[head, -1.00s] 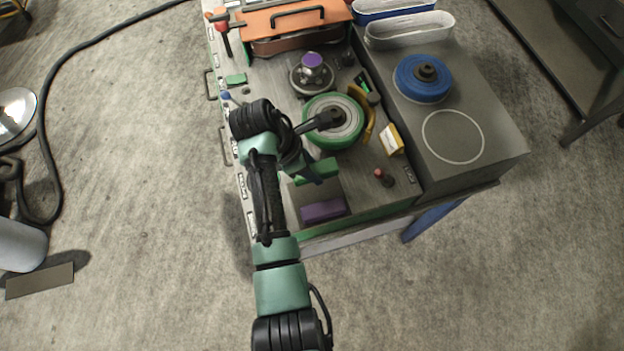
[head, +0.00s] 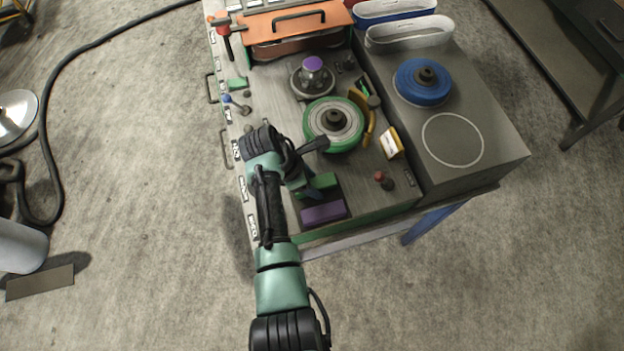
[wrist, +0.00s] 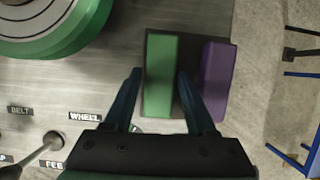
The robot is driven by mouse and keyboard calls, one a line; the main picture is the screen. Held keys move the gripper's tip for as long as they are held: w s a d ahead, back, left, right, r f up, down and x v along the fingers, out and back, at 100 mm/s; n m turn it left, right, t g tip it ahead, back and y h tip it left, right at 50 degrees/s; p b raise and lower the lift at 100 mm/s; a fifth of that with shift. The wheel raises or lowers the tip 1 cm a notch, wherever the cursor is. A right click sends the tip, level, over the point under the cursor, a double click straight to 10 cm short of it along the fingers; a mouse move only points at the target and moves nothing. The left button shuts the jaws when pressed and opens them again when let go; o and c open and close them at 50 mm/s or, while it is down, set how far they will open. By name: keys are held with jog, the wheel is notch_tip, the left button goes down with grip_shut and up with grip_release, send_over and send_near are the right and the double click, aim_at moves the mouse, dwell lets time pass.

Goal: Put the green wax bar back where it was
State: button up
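The green wax bar (wrist: 161,85) lies on a dark pad (wrist: 188,50) beside the purple bar (wrist: 215,82), roughly parallel with a narrow dark gap between them. My gripper (wrist: 160,72) has one finger on each side of the green bar. The fingers look spread a little wider than the bar, with a thin gap at the left finger. In the head view the green bar (head: 322,181) sits just behind the purple bar (head: 324,214), partly covered by my gripper (head: 311,189).
A green-rimmed wheel (head: 316,138) stands behind the bars. A yellow-and-white box (head: 391,143) and a red knob (head: 379,176) are to the right. A lever knob (wrist: 53,140) and labels are left of my gripper in the wrist view. The bench's front edge is close to the purple bar.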

jog(key=shift+o, duration=0.9)
